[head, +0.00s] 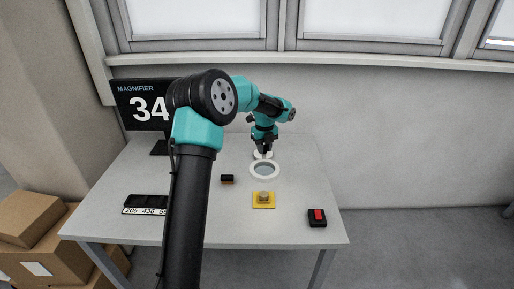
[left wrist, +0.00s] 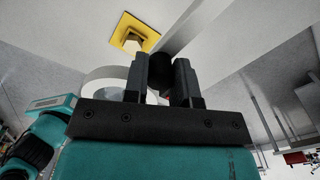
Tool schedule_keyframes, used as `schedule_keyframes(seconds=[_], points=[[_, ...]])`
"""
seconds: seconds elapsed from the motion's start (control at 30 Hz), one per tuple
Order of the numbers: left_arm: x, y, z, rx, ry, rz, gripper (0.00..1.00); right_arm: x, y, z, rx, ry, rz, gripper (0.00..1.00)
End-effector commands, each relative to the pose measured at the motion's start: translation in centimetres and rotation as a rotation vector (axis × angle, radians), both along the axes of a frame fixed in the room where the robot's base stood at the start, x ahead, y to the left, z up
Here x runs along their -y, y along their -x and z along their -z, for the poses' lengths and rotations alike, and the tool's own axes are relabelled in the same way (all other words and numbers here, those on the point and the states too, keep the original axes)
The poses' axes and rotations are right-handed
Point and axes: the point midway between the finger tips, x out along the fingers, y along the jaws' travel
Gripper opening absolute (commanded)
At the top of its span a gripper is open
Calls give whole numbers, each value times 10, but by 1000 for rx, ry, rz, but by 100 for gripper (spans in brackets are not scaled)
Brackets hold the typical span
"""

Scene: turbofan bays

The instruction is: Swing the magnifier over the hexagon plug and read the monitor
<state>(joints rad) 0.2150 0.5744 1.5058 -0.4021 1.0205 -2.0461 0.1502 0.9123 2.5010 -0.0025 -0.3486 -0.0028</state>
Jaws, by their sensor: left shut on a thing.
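The magnifier (head: 264,170), a white ring with a clear lens, is above the table, behind the yellow plate (head: 257,205) in the head view. The tan hexagon plug (head: 263,196) sits on that plate, and the ring does not cover it. My left gripper (head: 263,152) is at the ring's far side. In the left wrist view its jaws (left wrist: 166,78) are shut on a dark knob beside the white ring (left wrist: 100,75); I take it for the magnifier's handle. The monitor (head: 140,88) reads "MAGNIFIER" and "34", its right part hidden by my arm. My right gripper is not in view.
A small dark block (head: 227,179) lies left of the ring. A black box with a red switch (head: 317,217) stands at right. A number strip (head: 145,210) reading "205 436" is partly hidden by my arm. Cardboard boxes (head: 35,225) are left of the table.

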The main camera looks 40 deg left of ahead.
Motion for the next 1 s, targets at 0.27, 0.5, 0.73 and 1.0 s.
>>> schedule_keyframes(seconds=[0.27,0.5,0.73,1.0], points=[[-2,1,0,-3,-3,4,0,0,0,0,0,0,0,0],[-3,1,0,-2,-2,2,40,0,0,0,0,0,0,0],[-2,1,0,-1,-2,2,51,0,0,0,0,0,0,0],[-1,0,-6,0,-2,2,51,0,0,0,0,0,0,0]])
